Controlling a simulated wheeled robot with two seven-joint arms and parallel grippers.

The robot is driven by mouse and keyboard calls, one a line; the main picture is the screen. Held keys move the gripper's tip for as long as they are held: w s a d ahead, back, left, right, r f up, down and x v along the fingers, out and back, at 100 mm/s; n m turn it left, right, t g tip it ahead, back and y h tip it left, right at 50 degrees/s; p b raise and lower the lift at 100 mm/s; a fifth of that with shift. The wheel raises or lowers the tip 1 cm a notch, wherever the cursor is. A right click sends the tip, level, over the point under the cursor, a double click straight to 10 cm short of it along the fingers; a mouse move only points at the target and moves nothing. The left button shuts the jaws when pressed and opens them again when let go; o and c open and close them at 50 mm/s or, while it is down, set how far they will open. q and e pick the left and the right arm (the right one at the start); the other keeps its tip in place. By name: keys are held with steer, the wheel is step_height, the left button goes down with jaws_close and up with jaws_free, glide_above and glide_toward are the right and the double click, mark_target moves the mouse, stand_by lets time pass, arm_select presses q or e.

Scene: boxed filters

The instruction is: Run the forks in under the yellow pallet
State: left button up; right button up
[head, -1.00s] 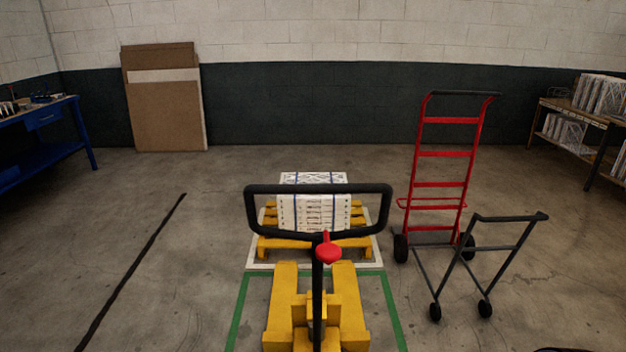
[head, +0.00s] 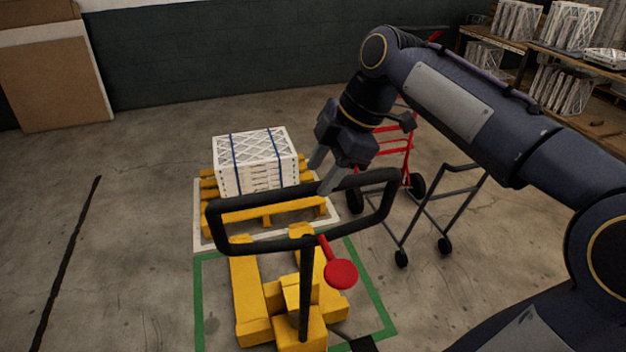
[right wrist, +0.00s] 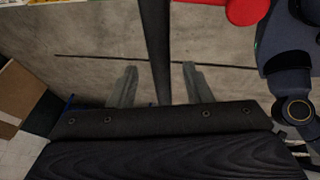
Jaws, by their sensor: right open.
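The yellow pallet (head: 238,215) stands on a white-outlined floor patch and bears strapped boxed filters (head: 255,160). The yellow pallet truck (head: 250,295) stands in front of it. Its forks point at the pallet, with their tips just short of its near side, partly hidden by the black loop handle (head: 213,228). A red lever (head: 341,273) sits below the loop. My right gripper (head: 320,179) is open and empty, its fingers over the loop's far bar. In the right wrist view, a dark bar (right wrist: 158,50) shows between the open fingers. My left gripper is not in view.
A red hand truck (head: 395,150) and a dark wheeled frame (head: 425,215) stand close on the right. Green floor lines (head: 199,300) surround the pallet truck. Shelves (head: 590,125) with filters are at the far right. The floor to the left is clear.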

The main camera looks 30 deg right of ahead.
steer(key=shift+x, duration=1.45)
jaws_close()
